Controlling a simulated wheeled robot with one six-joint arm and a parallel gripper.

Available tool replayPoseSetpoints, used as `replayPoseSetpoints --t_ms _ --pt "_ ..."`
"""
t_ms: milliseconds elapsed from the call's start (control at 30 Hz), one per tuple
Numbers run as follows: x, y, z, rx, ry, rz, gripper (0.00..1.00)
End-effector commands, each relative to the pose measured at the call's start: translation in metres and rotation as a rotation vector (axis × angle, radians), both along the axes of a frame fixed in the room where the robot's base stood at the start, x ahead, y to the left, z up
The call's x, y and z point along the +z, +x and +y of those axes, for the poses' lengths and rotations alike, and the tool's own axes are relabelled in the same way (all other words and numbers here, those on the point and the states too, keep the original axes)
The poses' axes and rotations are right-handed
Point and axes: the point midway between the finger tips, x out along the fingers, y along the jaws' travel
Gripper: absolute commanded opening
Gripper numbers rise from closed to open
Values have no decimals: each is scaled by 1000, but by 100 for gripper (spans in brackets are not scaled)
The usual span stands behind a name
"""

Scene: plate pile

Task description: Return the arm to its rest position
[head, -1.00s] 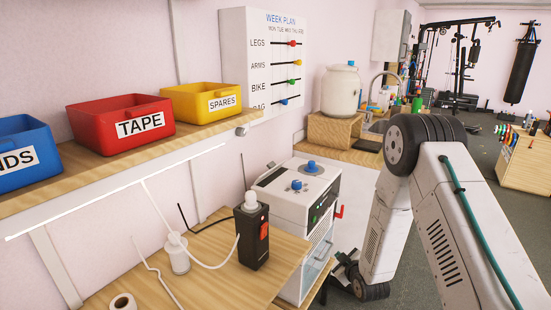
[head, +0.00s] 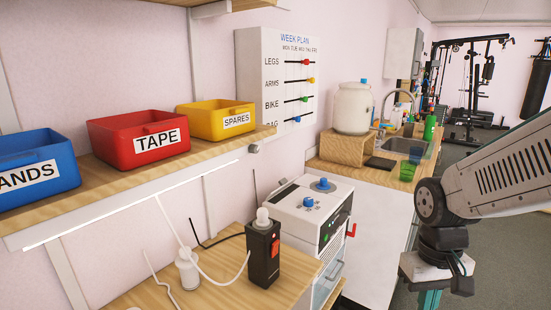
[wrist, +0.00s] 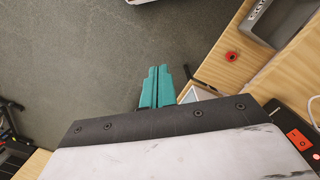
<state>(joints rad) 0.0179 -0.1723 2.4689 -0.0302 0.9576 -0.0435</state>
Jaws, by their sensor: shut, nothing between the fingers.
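My arm reaches in from the right edge in the head view and folds down at a dark joint. My gripper (head: 428,300) hangs at the bottom of that view, where only the top of its teal fingers shows. In the wrist view my gripper (wrist: 157,88) points out over the grey floor (wrist: 90,60), with its two teal fingers together and nothing between them. It is apart from the wooden furniture on the right.
A white machine with blue knobs (head: 310,215) stands beside the wooden bench (head: 215,290), left of my arm. A black box with a red switch (head: 262,255) is on the bench. A shelf above holds blue (head: 40,165), red (head: 140,140) and yellow bins (head: 215,120). The sink counter (head: 360,178) lies behind.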

Motion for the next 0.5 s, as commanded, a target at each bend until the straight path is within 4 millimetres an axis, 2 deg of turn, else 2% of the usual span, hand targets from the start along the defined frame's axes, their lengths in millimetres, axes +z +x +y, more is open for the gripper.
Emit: replayPoseSetpoints --t_ms 33,100,233,333,500 --pt "17 -18 2 -15 1 2 0" --pt "35 -41 3 -36 4 14 0" --pt "63 -78 6 -55 10 -7 0" --pt "79 -95 8 -54 15 -65 0" --pt "98 -106 9 -48 18 -181 0"
